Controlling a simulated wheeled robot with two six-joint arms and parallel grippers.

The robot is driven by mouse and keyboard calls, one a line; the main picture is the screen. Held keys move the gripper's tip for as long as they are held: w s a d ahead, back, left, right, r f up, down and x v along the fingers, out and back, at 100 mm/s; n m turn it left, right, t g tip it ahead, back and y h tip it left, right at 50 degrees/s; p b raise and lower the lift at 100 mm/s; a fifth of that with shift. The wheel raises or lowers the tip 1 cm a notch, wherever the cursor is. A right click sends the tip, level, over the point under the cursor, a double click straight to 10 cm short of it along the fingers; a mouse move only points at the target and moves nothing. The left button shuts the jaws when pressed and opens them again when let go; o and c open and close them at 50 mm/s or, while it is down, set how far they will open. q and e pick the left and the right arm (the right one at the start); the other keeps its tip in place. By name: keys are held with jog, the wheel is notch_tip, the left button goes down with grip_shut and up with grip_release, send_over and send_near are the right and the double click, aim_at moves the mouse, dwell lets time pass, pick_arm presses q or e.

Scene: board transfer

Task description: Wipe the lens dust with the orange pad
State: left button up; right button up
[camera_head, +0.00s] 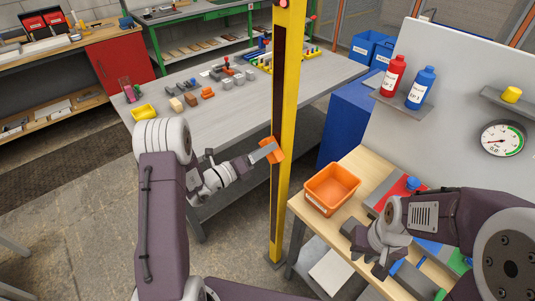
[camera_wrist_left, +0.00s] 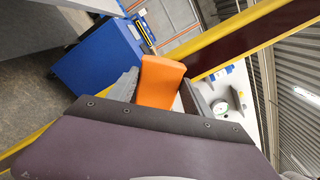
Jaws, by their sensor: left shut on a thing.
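My left gripper (camera_head: 262,154) is shut on the orange pad (camera_head: 277,149). The pad sits in front of the dark lens strip (camera_head: 279,85) of an upright yellow post (camera_head: 295,85). In the left wrist view the pad (camera_wrist_left: 161,82) stands between the two grey fingers, with the yellow post (camera_wrist_left: 225,38) and its dark strip (camera_wrist_left: 245,38) behind it. I cannot tell whether the pad touches the strip. Dust on the strip is too small to make out. My right gripper (camera_head: 366,250) hangs over the wooden bench; its finger gap is unclear.
An orange bin (camera_head: 332,188) stands on the wooden bench (camera_head: 370,163) at right. A grey table (camera_head: 195,122) with small blocks and a yellow tray lies behind my left arm. A blue cabinet (camera_head: 346,120) stands behind the post. Floor left of the post is clear.

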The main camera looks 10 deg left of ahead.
pick_arm(q)
jog(key=shift+w+a, duration=0.5)
jog(key=shift+a, duration=0.2)
jog(key=shift+s, duration=0.15)
jog(key=shift+p+v, duration=0.3)
jog(key=shift+v, duration=2.6)
jog(key=shift+v, duration=1.55)
